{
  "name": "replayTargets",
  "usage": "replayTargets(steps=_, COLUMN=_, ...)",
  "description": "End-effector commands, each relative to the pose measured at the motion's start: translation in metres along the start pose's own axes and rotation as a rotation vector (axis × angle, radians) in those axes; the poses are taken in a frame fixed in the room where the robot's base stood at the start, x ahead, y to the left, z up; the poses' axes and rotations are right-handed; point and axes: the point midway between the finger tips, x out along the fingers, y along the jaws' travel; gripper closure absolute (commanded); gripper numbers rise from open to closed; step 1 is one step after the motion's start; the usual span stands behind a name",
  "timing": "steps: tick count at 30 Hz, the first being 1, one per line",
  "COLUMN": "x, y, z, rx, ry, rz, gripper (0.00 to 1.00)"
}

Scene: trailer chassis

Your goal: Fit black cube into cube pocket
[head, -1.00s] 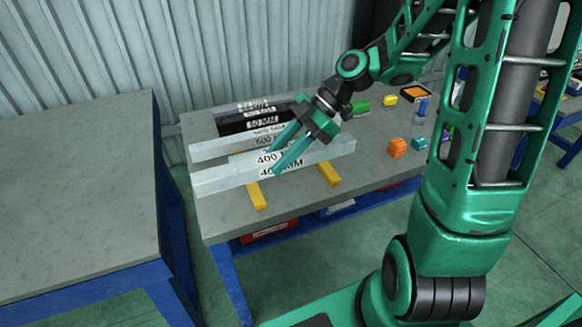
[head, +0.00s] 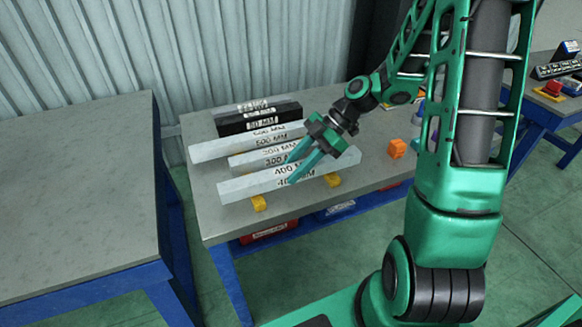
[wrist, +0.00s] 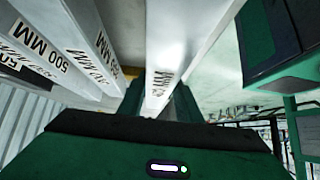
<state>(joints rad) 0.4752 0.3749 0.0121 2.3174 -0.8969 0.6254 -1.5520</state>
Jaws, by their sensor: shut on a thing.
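I cannot make out a black cube or a cube pocket in these views. My gripper (head: 290,171) is shut on the light grey bar marked 400 MM (head: 247,186). The bar lies across, over two yellow blocks on the bench; whether it touches them is unclear. In the wrist view the same bar (wrist: 182,40) runs between my fingers and away from me.
Bars marked 300 MM (head: 246,163) and 500 MM (head: 220,146) lie behind the held bar, with a black bar (head: 232,126) farther back. Yellow blocks (head: 259,204) show under its front edge. An empty bench (head: 75,190) is left.

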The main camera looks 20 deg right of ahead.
Motion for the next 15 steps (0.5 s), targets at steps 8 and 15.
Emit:
replayTargets(steps=8, x=0.0014, y=0.0002, z=0.0004, rx=-0.002, ry=0.001, rz=0.0, gripper=1.0)
replayTargets(steps=15, x=0.0054, y=0.0002, z=0.0038, rx=-0.002, ry=0.001, rz=-0.001, gripper=1.0)
